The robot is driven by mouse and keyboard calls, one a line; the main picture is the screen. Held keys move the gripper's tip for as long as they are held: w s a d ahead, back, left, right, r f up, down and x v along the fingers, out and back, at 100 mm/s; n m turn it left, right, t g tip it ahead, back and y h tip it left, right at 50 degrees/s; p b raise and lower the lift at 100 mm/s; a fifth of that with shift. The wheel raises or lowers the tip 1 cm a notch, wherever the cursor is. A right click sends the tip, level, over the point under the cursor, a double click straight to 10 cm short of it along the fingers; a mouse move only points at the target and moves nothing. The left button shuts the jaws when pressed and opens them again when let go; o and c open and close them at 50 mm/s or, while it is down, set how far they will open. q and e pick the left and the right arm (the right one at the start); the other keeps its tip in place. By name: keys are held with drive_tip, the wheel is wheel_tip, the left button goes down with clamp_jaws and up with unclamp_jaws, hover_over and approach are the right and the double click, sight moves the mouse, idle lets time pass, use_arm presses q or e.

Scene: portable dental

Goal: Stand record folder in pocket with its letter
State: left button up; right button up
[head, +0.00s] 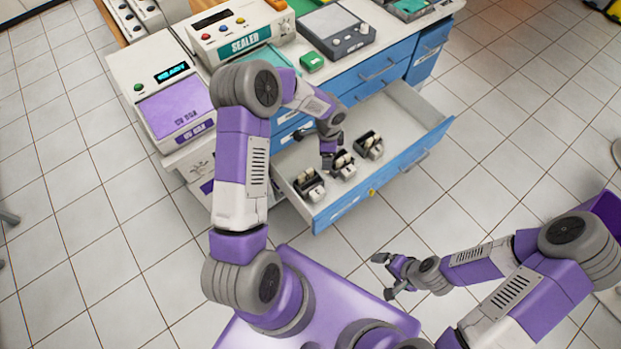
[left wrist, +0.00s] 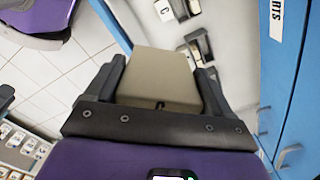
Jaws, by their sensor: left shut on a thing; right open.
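My left gripper (head: 328,150) is over the open drawer (head: 408,108), above its small pockets. In the left wrist view it is shut on a beige record folder (left wrist: 160,78), held flat between both fingers. A small dark mark shows on the folder's near edge; I cannot read it surely. Dark letter pockets stand in a row in the drawer: a near-left one (head: 308,185), a middle one (head: 342,165) and a far-right one (head: 369,145). A card reading C (left wrist: 192,36) shows beyond the folder. My right gripper (head: 384,277) is open and empty, over the floor.
The blue cabinet (head: 398,62) carries a sealer (head: 240,43), a small green box (head: 312,62) and a grey device (head: 337,32). A purple-topped machine (head: 175,103) stands at the left. The drawer's right part is bare. Tiled floor lies in front.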

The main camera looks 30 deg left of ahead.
sight(311, 181)
use_arm(q)
drive_tip(key=a+f+m+b, duration=0.2)
drive_tip(key=f+m+b, duration=0.1)
drive_tip(key=f, duration=0.6)
drive_tip(key=w+a+f+m+b, duration=0.1)
drive_tip(key=a+f+m+b, duration=0.1)
drive_tip(key=f, duration=0.8)
drive_tip(key=a+f+m+b, duration=0.2)
drive_tip(key=f+m, duration=0.3)
drive_tip(key=f, duration=0.4)
drive_tip(key=shift+w+a+f+b, duration=0.2)
drive_tip(key=shift+f+b, duration=0.1)
drive_tip(key=shift+b, duration=0.6)
drive_tip(key=shift+f+b, duration=0.3)
drive_tip(key=shift+b, duration=0.1)
drive_tip(key=shift+b, duration=0.35)
drive_tip(key=shift+s+d+f+b, duration=0.15)
drive_tip(key=shift+f+b, duration=0.1)
drive_tip(key=shift+b, duration=0.2)
